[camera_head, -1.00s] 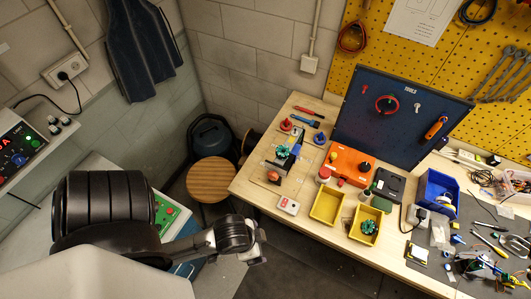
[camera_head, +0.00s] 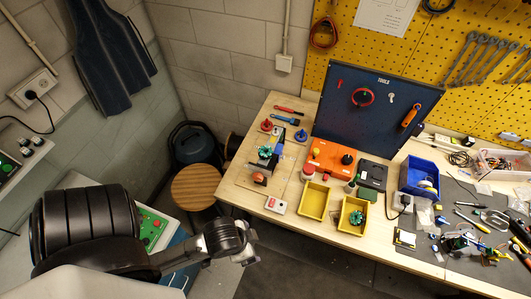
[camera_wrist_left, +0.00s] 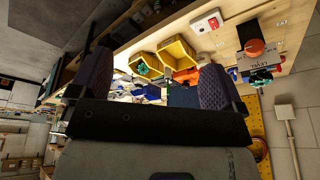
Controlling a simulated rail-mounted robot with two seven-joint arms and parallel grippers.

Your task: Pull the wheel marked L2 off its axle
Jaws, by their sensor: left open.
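A small fixture stands on the left part of the wooden bench, with a teal-green wheel (camera_head: 264,152), a blue block (camera_head: 277,150) and an orange-red knob-like part (camera_head: 259,178). In the left wrist view the orange-red part (camera_wrist_left: 254,47) and the teal wheel (camera_wrist_left: 261,77) show at upper right. Another teal wheel (camera_head: 357,217) lies in a yellow bin; it also shows in the wrist view (camera_wrist_left: 142,69). I cannot read an L2 mark on any wheel. My left gripper (camera_head: 245,250) is open and empty, in front of the bench edge, apart from the fixture. My right gripper is out of view.
Two yellow bins (camera_head: 314,186) stand near the front edge, beside an orange block (camera_head: 331,157) and a white box with a red button (camera_head: 276,205). A blue tool panel (camera_head: 360,130) stands behind. A wooden stool (camera_head: 198,187) is left of the bench. Tools clutter the right side.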

